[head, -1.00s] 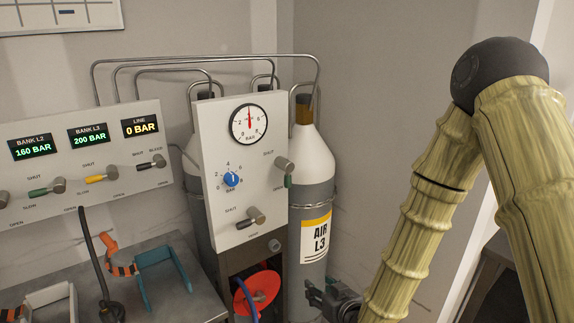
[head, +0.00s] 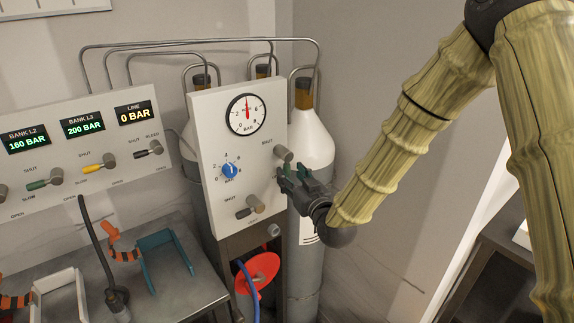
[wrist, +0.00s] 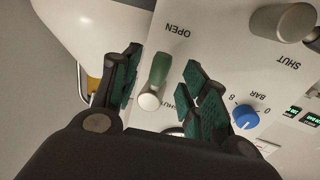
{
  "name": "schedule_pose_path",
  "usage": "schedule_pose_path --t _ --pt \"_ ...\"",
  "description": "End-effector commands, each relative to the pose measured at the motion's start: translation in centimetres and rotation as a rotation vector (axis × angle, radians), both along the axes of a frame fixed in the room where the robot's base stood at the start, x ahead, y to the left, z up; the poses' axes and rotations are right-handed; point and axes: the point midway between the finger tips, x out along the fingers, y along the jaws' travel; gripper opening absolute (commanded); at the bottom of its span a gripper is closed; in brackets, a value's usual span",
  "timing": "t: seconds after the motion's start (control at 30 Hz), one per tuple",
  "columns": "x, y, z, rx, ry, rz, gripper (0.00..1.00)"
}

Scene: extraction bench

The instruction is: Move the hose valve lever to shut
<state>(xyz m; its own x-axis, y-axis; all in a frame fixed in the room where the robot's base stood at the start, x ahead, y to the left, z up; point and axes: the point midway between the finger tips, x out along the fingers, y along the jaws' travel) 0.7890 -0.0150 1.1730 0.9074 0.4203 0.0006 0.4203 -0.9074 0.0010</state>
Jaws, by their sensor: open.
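In the wrist view, which is turned upside down, a green-handled lever (wrist: 160,68) on a pale round hub lies between the two fingers of my gripper (wrist: 163,72). The fingers are open, one on each side of the lever, with gaps visible. The handle points toward the OPEN label, away from SHUT. In the head view my gripper (head: 283,176) is at the right edge of the white panel (head: 208,130), just below the upper lever hub (head: 283,154), and mostly hides the green handle. I cannot read which lever is the hose valve.
A second, dark-handled lever (head: 245,212) and a blue knob (head: 229,171) are on the same panel, below a gauge (head: 246,115). A gas cylinder (head: 312,145) stands behind my gripper. A red reel (head: 262,268) sits below. Another lever panel (head: 95,150) is at left.

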Motion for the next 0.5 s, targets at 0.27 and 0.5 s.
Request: schedule_pose_path --t 0.27,0.5 --pt "2.9 1.2 0.1 0.001 0.000 -0.002 0.44" --pt "3.5 1.5 0.0 0.000 0.001 -0.001 0.44"
